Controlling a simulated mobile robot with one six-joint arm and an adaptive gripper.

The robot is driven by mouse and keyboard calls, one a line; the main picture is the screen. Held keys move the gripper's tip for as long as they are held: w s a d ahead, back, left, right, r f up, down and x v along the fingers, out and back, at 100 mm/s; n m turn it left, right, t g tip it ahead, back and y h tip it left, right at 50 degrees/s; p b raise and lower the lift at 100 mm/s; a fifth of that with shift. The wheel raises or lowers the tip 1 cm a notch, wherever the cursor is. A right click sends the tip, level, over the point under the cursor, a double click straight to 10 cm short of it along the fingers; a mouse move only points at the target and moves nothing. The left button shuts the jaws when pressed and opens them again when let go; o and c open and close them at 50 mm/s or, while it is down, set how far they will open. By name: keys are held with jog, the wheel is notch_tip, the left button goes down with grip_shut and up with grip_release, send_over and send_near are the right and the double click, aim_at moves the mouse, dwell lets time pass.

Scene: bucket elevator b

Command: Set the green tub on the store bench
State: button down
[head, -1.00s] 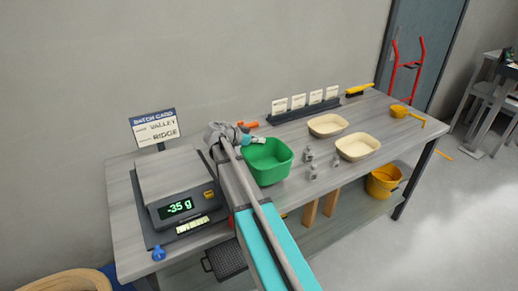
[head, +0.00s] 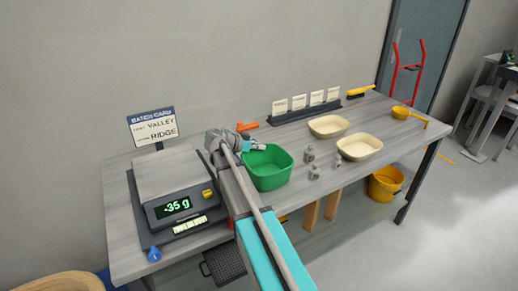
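The green tub (head: 270,171) is an open, empty-looking square tub at the middle of the grey wooden bench (head: 222,238), right of the scale. My gripper (head: 254,147) is at the tub's back left rim, with my arm reaching up from the bottom of the view. The fingers are small and partly hidden by my wrist, so I cannot tell whether they are closed on the rim. I cannot tell whether the tub's base touches the bench top. No label in view marks a bench as the store bench.
A scale (head: 178,205) reading -35 g stands left of my arm. Two cream trays (head: 328,126) and (head: 359,147) and several small metal weights (head: 315,172) stand to the right. Open floor (head: 450,235) lies right of the bench.

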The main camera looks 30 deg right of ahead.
jog(key=shift+f, duration=0.2)
jog(key=c, duration=0.8)
grip_release()
jog(key=shift+r, duration=0.15)
jog(key=shift+r, duration=0.15)
jog(key=p+v, duration=0.2)
jog(key=v, duration=0.5)
jog(key=shift+a+p, duration=0.25)
jog(key=shift+p, duration=0.15)
